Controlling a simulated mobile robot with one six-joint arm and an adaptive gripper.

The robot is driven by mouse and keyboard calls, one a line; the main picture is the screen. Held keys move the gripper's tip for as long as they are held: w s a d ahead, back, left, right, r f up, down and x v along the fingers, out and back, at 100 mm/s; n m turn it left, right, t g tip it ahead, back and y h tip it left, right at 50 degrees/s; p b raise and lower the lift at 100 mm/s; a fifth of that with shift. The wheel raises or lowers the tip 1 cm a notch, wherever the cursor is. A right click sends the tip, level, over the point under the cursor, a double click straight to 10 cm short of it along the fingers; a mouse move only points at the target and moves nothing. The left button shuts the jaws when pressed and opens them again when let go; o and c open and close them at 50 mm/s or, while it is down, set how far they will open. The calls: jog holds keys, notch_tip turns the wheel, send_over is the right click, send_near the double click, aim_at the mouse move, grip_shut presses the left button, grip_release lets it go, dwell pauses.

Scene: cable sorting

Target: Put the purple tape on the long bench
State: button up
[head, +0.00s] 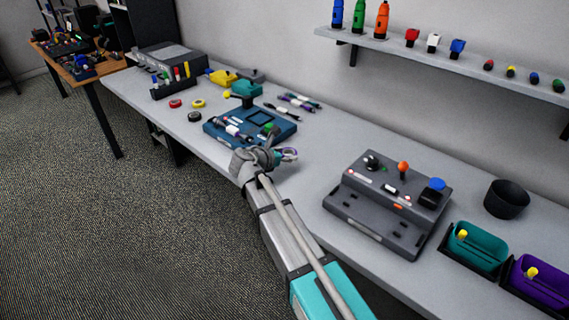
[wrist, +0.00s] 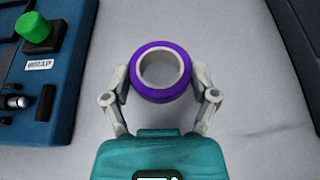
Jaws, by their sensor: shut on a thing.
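The purple tape (wrist: 160,97) is a roll with a purple outside and a pale core, centred in the wrist view. My gripper (wrist: 160,78) is shut on it, with one finger against each side. In the head view my gripper (head: 272,157) is over the front part of the long bench (head: 300,188), and the tape (head: 289,154) shows only in part at the fingertips. The long bench is light grey and runs along the wall. Whether the tape touches the bench top or hangs just above it I cannot tell.
A blue wrap station (head: 250,125) lies just left of my gripper, with a green button. A grey control box (head: 388,203) stands to the right. Further right are a black cup (head: 506,199) and teal (head: 478,247) and purple (head: 540,283) bins. Bare bench lies between station and box.

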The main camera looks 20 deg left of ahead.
aim_at(286, 167)
jog(key=shift+w+f+b, duration=0.25)
jog(key=shift+f+b, duration=0.2)
jog(key=shift+w+f+b, duration=0.2)
jog(key=shift+f+b, duration=1.35)
jog(key=shift+b, duration=0.05)
jog(key=shift+f, duration=0.15)
jog(key=o, duration=0.9)
jog(key=shift+r, duration=0.25)
jog(key=p+v, duration=0.4)
jog(key=v, duration=0.6)
jog(key=shift+s+a+r, duration=0.1)
jog(key=shift+s, duration=0.15)
jog(key=shift+s+a+r+p, duration=0.2)
jog(key=shift+s+a+p, duration=0.15)
jog(key=shift+s, duration=0.3)
